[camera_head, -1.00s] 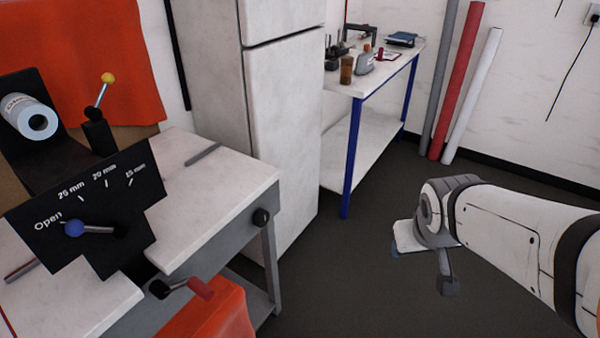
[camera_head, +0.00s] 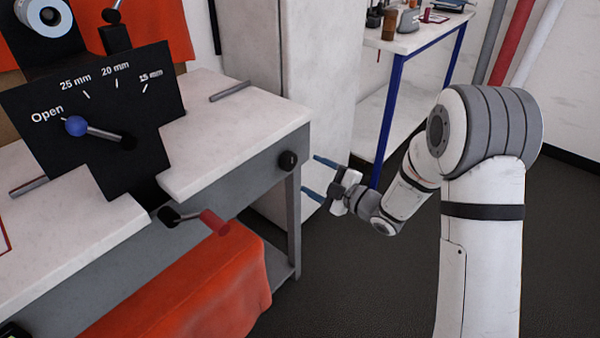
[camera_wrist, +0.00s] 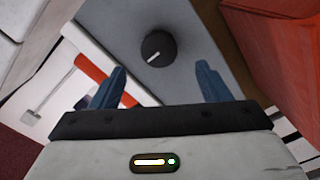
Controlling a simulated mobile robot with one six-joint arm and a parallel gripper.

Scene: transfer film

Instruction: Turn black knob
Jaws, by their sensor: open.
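The black knob (camera_head: 288,160) is round and sits on the grey side panel of the workbench, near its right front corner. In the wrist view the knob (camera_wrist: 157,47) shows a white pointer line running toward the lower left. My gripper (camera_head: 316,177) is open, with its two blue fingers pointing left toward the bench and the knob. In the wrist view the fingers of my gripper (camera_wrist: 160,90) are spread, and the knob lies beyond them, between their directions and slightly left of the middle. The fingers appear apart from the knob, and nothing is between them.
A black dial plate (camera_head: 95,115) with a blue-tipped lever (camera_head: 76,126) at "Open" stands on the bench (camera_head: 230,120). A red-handled crank (camera_head: 214,222) sticks out in front, above an orange cloth (camera_head: 190,295). A blue-legged table (camera_head: 400,120) stands behind my arm.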

